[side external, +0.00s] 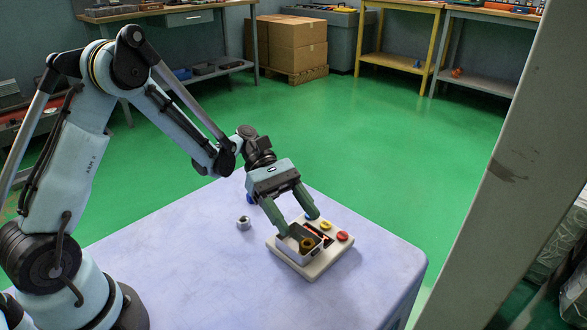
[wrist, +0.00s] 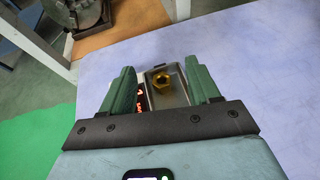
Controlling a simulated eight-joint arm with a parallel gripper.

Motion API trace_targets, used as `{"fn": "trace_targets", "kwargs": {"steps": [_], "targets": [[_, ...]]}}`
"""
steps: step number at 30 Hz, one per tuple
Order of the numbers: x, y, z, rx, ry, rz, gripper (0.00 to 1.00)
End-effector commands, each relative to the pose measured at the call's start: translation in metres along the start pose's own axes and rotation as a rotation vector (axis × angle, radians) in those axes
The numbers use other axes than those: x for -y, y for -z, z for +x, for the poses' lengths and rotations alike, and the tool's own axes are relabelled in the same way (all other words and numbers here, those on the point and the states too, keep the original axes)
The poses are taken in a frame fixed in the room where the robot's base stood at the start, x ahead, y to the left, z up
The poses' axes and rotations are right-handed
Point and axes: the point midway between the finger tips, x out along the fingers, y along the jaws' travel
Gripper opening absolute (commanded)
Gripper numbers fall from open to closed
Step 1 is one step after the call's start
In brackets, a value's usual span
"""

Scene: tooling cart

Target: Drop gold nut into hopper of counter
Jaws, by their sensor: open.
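The gold nut (side external: 307,243) appears within the outline of the open hopper (side external: 291,251) of the counter. In the wrist view the nut (wrist: 165,78) shows between the fingers, over or inside the grey-walled hopper (wrist: 172,98). I cannot tell whether it rests on the hopper floor. The counter (side external: 316,269) is a pale box with a red-lit display and coloured buttons, on the table. My gripper (side external: 298,225) is open just above the counter, its green fingers apart on either side of the hopper, with a gap to the nut in the wrist view.
A silver nut (side external: 243,222) lies on the pale table (side external: 200,265) left of the counter. A blue object (side external: 249,198) is partly hidden behind my gripper. The table's right front is clear. A grey post (side external: 505,170) stands at the right of the side view.

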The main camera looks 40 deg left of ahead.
Motion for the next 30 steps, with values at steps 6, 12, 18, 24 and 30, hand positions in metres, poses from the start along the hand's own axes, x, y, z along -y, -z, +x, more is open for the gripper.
{"fn": "trace_targets", "kwargs": {"steps": [6, 12, 18, 24, 30], "targets": [[0.0, -0.019, -0.032, 0.001, 0.0, 0.0, 0.61], [0.0, -0.047, -0.044, 0.0, 0.0, 0.0, 0.61], [0.0, -0.062, -0.05, 0.0, 0.0, 0.0, 0.61], [0.0, -0.065, -0.051, 0.0, 0.0, 0.0, 0.61], [0.0, -0.065, -0.051, 0.0, -0.001, 0.001, 0.61]]}}
